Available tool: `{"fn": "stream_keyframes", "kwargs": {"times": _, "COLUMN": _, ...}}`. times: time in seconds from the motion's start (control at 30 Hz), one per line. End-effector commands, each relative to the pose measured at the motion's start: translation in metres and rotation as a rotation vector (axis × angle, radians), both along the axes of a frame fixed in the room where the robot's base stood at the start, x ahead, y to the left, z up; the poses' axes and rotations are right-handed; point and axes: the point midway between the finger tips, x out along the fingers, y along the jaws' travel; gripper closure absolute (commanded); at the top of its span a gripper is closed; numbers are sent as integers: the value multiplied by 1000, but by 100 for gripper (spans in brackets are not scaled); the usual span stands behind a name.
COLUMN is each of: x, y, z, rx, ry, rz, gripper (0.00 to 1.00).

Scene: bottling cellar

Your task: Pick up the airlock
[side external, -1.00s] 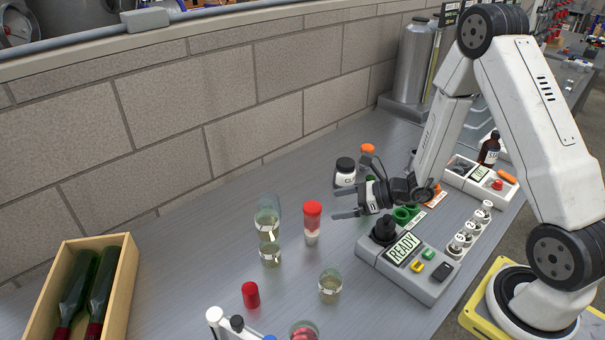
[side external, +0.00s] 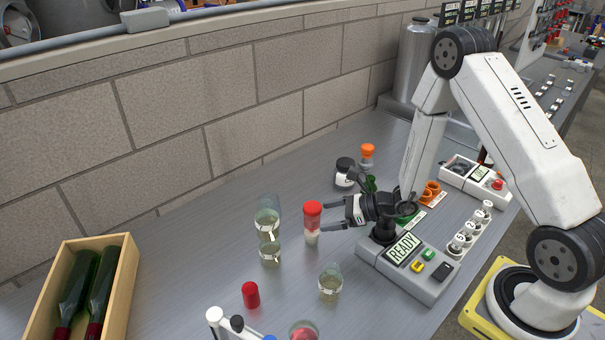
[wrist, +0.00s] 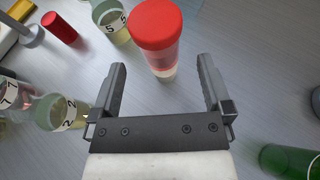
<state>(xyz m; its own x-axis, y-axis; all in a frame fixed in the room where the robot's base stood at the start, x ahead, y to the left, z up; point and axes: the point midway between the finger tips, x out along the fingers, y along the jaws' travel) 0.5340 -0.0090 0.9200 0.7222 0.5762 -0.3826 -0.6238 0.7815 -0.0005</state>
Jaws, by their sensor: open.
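The airlock appears to be the upright clear cylinder with a red cap (side external: 312,222) and whitish lower part, standing on the grey bench. My gripper (side external: 328,216) is open just to its right, with the fingers level and pointing at it. In the wrist view the red-capped airlock (wrist: 158,35) stands ahead of the palm, with its lower body at the mouth between the two spread fingers. Neither finger visibly touches it.
Glass beakers (side external: 267,222) stand left of the airlock, and another beaker (side external: 330,284) stands in front. A small red cylinder (side external: 250,295) is nearby. A READY control box (side external: 430,278) lies under my wrist. A wooden bottle crate (side external: 128,270) is at far left.

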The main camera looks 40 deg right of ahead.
Motion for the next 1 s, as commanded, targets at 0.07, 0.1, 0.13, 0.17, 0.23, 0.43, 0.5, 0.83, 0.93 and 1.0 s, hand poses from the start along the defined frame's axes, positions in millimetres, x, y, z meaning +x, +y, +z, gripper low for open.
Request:
{"fn": "stream_keyframes", "kwargs": {"times": 0.07, "x": 7, "y": 7, "z": -4, "rx": 0, "ry": 0, "rz": 4, "gripper": 0}}
{"fn": "stream_keyframes", "kwargs": {"times": 0.1, "x": 11, "y": 10, "z": -6, "rx": 0, "ry": 0, "rz": 3, "gripper": 0}}
{"fn": "stream_keyframes", "kwargs": {"times": 0.13, "x": 14, "y": 12, "z": -8, "rx": 1, "ry": 1, "rz": 4, "gripper": 0}}
{"fn": "stream_keyframes", "kwargs": {"times": 0.17, "x": 17, "y": 15, "z": -9, "rx": 1, "ry": 1, "rz": 5, "gripper": 0}}
{"fn": "stream_keyframes", "kwargs": {"times": 0.23, "x": 23, "y": 19, "z": -13, "rx": 0, "ry": 1, "rz": 3, "gripper": 0}}
{"fn": "stream_keyframes", "kwargs": {"times": 0.43, "x": 34, "y": 28, "z": -18, "rx": 0, "ry": 1, "rz": 1, "gripper": 0}}
{"fn": "stream_keyframes", "kwargs": {"times": 0.5, "x": 35, "y": 28, "z": -19, "rx": 0, "ry": 1, "rz": 1, "gripper": 0}}
{"fn": "stream_keyframes", "kwargs": {"times": 0.83, "x": 35, "y": 28, "z": -19, "rx": 0, "ry": 2, "rz": 1, "gripper": 0}}
{"fn": "stream_keyframes", "kwargs": {"times": 0.93, "x": 35, "y": 28, "z": -19, "rx": 0, "ry": 1, "rz": 0, "gripper": 0}}
{"fn": "stream_keyframes", "kwargs": {"times": 1.0, "x": 35, "y": 28, "z": -19, "rx": 0, "ry": 1, "rz": 0, "gripper": 10}}
